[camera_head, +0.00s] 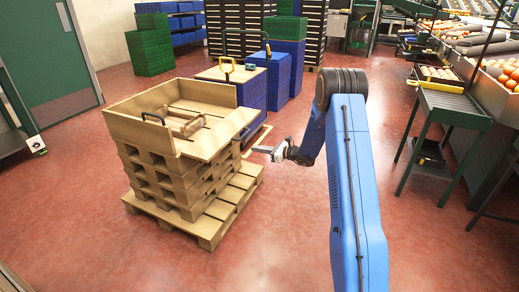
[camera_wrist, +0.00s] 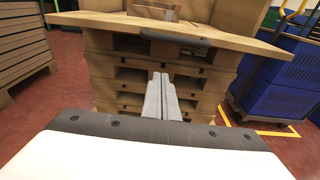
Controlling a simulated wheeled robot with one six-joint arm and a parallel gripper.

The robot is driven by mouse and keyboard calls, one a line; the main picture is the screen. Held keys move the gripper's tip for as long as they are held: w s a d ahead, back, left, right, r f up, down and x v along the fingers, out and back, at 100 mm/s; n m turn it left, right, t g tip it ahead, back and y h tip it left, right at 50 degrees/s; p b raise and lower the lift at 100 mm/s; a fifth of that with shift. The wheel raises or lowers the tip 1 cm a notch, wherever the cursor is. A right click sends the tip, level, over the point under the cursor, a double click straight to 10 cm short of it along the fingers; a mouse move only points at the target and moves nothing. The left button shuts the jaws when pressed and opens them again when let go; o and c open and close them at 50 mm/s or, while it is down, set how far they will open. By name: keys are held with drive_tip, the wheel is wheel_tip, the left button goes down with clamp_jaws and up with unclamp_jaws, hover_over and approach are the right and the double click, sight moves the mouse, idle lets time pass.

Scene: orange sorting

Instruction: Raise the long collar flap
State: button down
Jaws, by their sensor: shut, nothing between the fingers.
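A wooden collar (camera_head: 140,128) stands on a stack of pallets, with upright walls on several sides. Its long flap (camera_head: 222,140) is folded down and sticks out roughly level on the side facing my arm. In the wrist view the flap (camera_wrist: 110,20) spans the top, with a dark handle (camera_wrist: 178,37) at its near edge. My gripper (camera_head: 260,149) is just outside the flap's outer edge in the head view. In the wrist view its fingers (camera_wrist: 161,76) are together and empty, pointing at the pallet stack and appearing below the flap's edge. I cannot tell whether they touch anything.
The pallet stack (camera_head: 230,212) is below the collar. Blue crates (camera_head: 280,80) and a cart with a yellow handle stand behind it. A green side table (camera_head: 455,105) and orange bins are at the right. The red floor in front is clear.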

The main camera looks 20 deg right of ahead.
drive_tip(key=w+a+r, duration=0.3)
drive_tip(key=w+a, duration=0.1)
drive_tip(key=shift+a, duration=0.15)
idle(0.4)
drive_tip(key=shift+r, duration=0.15)
